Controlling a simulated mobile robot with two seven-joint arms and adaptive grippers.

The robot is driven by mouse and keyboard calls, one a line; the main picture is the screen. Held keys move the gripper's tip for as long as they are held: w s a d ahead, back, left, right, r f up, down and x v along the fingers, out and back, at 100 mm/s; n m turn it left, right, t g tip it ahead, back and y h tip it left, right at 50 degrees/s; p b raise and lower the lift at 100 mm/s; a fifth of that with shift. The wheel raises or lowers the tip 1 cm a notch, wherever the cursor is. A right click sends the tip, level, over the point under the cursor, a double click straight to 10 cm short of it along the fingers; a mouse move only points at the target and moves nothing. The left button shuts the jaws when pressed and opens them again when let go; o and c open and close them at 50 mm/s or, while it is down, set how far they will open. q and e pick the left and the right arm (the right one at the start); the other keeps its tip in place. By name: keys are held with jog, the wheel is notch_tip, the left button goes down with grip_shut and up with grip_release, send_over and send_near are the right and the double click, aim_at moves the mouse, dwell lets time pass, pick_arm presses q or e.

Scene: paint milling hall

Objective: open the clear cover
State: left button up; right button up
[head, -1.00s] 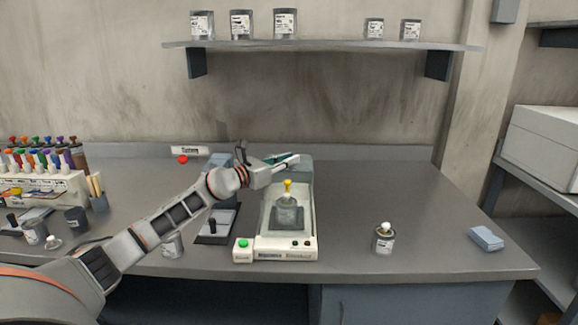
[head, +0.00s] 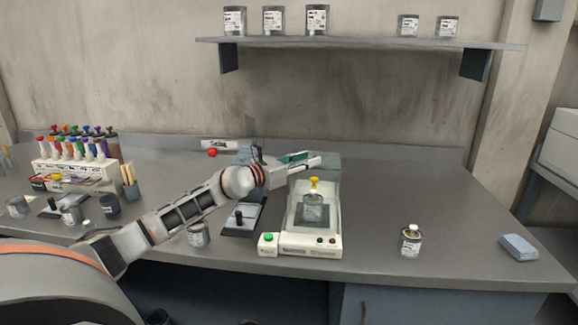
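The machine (head: 298,249) is a cream-white unit with a grey-blue rear housing (head: 328,172), standing mid-bench. Its clear cover (head: 331,208) is hard to make out; a grey pot (head: 312,209) with a yellow top (head: 314,185) shows in the same area. I cannot tell the cover's exact angle. My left gripper (head: 312,160) reaches over the back of the machine from the left, above and behind the yellow top. Its fingers point right and lie close together at this size, so their opening is unclear. Whether it touches the cover is also unclear. My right gripper is out of view.
A box with a green button (head: 268,240) stands at the machine's left front. A bottle rack (head: 75,172) is at left. A wall shelf (head: 360,43) holds several cans.

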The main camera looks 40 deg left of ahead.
pick_arm(q)
jog(key=v, duration=0.8)
dwell(0.7)
